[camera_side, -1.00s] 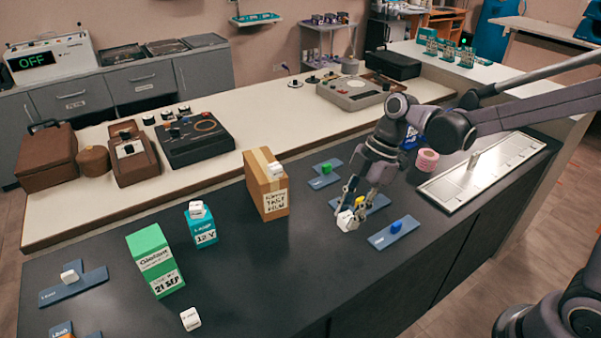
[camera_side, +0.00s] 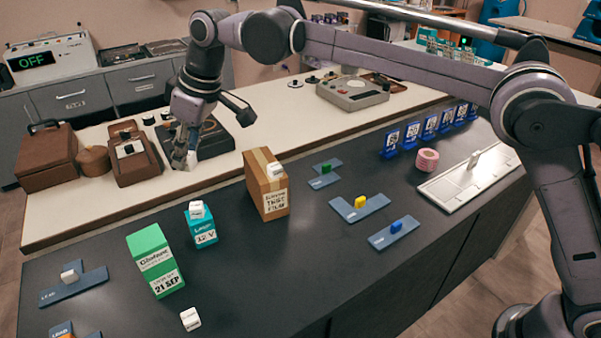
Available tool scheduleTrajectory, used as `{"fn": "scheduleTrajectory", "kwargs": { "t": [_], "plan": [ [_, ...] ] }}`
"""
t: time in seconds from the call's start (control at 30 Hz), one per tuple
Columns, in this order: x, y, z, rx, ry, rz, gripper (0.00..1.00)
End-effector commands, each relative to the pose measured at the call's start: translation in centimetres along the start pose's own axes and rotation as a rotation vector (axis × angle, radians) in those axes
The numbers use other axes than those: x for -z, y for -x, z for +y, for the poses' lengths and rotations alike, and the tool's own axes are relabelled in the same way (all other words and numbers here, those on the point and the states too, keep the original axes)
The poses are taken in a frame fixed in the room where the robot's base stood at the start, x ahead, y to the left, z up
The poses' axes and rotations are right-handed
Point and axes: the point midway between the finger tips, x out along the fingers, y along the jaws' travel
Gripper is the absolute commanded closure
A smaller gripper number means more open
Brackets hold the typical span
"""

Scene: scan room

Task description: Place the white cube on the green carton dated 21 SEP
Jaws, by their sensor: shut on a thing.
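The green carton dated 21 SEP (camera_side: 150,243) stands upright on the dark counter at the lower left, and its top is bare. Another white cube (camera_side: 190,319) lies on the counter in front of the carton.
A teal box (camera_side: 203,233) and a brown carton (camera_side: 270,197) stand right of the green carton, each with a white block on top. Blue trays (camera_side: 395,235) with coloured blocks lie to the right. A blue tray at left holds a white block (camera_side: 69,276).

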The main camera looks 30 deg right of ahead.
Motion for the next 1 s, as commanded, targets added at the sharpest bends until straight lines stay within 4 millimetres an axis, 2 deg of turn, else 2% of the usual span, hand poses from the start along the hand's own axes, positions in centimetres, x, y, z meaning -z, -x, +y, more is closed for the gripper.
{"fn": "scheduleTrajectory", "kwargs": {
  "t": [0.17, 0.6, 0.77, 1.0],
  "plan": [
    [0.9, -1.3, -1.8, -0.003, -0.006, 0.0, 0.94],
    [3.3, -7.7, -8.5, -0.002, -0.005, -0.001, 0.94],
    [3.7, -8.8, -9.6, -0.003, -0.007, -0.001, 0.94],
    [3.0, -10.7, -9.8, -0.003, -0.007, -0.001, 0.94]
  ]
}}
